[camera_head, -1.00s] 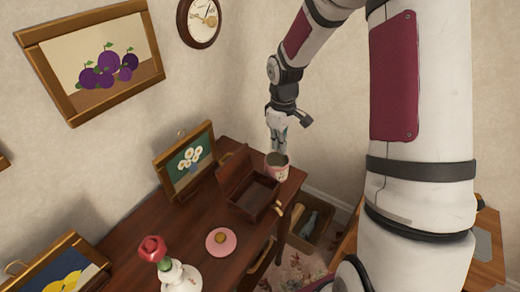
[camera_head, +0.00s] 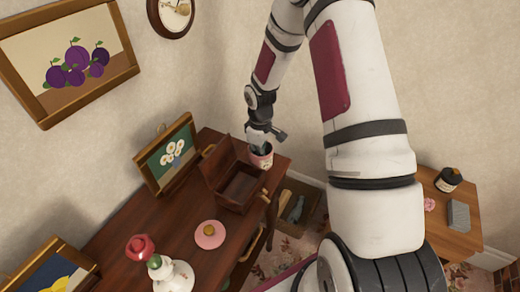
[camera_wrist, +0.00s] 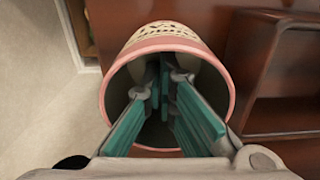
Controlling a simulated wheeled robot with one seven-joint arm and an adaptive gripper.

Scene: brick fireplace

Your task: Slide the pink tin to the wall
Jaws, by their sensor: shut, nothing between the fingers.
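The pink tin (camera_head: 265,162) is an open, cup-like can with a pale label. It stands upright near the right end of the dark wooden desk (camera_head: 185,232), beside an open wooden box. My gripper (camera_head: 259,149) is over the tin from above. In the wrist view my gripper's green fingers (camera_wrist: 165,78) are close together and reach down through the mouth of the tin (camera_wrist: 170,35), inside its pink rim. Whether the fingertips touch the tin's inner wall or bottom I cannot tell. The wall (camera_head: 215,70) is behind the desk, apart from the tin.
The open wooden box (camera_head: 232,188) stands close to the tin. A daisy picture (camera_head: 166,155) stands at the desk's back edge. A pink disc (camera_head: 210,236) and a white vase with a red rose (camera_head: 168,277) are nearer. A small table (camera_head: 455,222) is at right.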

